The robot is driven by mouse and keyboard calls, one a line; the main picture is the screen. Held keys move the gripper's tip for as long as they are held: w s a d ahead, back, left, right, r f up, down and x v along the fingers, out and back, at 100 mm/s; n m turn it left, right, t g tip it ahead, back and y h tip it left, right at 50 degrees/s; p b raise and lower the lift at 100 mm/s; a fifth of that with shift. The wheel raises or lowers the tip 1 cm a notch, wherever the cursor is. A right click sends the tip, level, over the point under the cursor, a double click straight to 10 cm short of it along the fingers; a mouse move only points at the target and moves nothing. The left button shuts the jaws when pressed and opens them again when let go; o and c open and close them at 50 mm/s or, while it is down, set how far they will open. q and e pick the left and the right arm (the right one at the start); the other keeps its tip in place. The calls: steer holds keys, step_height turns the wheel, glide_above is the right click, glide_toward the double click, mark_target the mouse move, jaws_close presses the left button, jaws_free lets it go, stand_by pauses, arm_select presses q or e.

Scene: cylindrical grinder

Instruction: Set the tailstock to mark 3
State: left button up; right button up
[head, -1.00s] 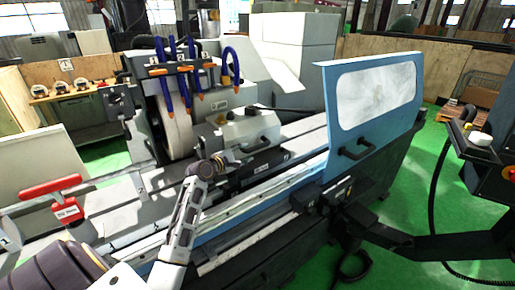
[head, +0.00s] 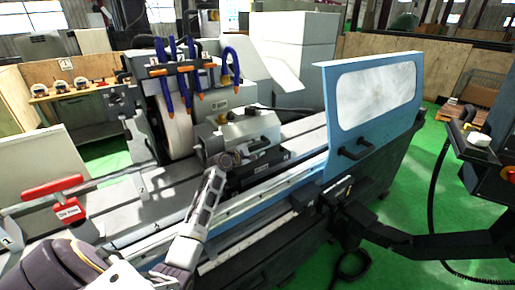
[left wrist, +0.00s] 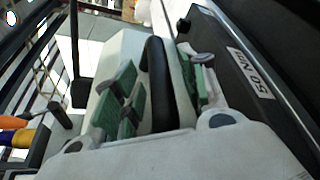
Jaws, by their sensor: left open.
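The tailstock (head: 248,128) is a grey block with dark parts, sitting on the long machine bed right of the grinding wheel. My left gripper (head: 232,158) is at its near side, low in front of it. In the left wrist view, the left gripper's two green-padded fingers (left wrist: 160,92) are apart, with a black bar-like handle (left wrist: 157,75) between them. Whether either pad touches the handle is not clear. A dark block with a white label (left wrist: 250,75) lies to the right of the fingers. I cannot make out mark 3. My right gripper does not show.
The grinding wheel (head: 178,128) with blue hoses stands left of the tailstock. A blue-framed guard door (head: 330,125) stands at the right of the bed. A red-handled part with a sign (head: 70,213) is at the left. The bed right of the tailstock (head: 307,133) is clear.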

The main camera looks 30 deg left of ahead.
arm_select(q)
steer(key=shift+x, duration=0.85)
jaws_close()
